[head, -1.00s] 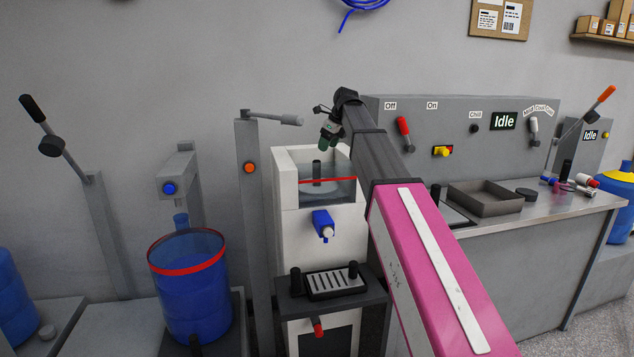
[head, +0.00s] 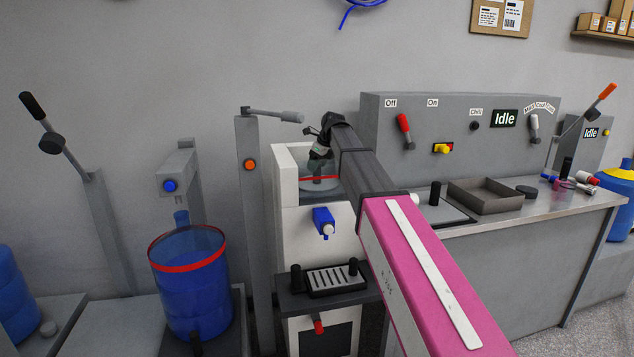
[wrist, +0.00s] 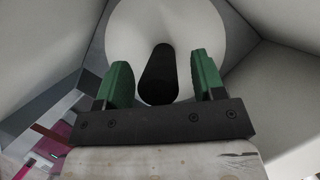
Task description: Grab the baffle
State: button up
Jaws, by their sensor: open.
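The baffle looks to be the pale disc (wrist: 205,30) with an upright black handle (wrist: 160,75), inside the white tank (head: 286,185). In the wrist view the handle stands between the two green fingers of my gripper (wrist: 162,72), with a visible gap on each side. My gripper is open. In the head view my gripper (head: 319,156) points down into the top of the tank and hides the handle. The disc shows only partly there, behind the clear front with its red line.
A blue tap (head: 323,222) sticks out of the tank's front, above a slotted drip tray (head: 333,279). A grey post with a lever (head: 250,185) stands close on the left. The tank's walls surround my gripper. A control panel (head: 460,130) is on the right.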

grip_shut()
jog(key=shift+r, duration=0.1)
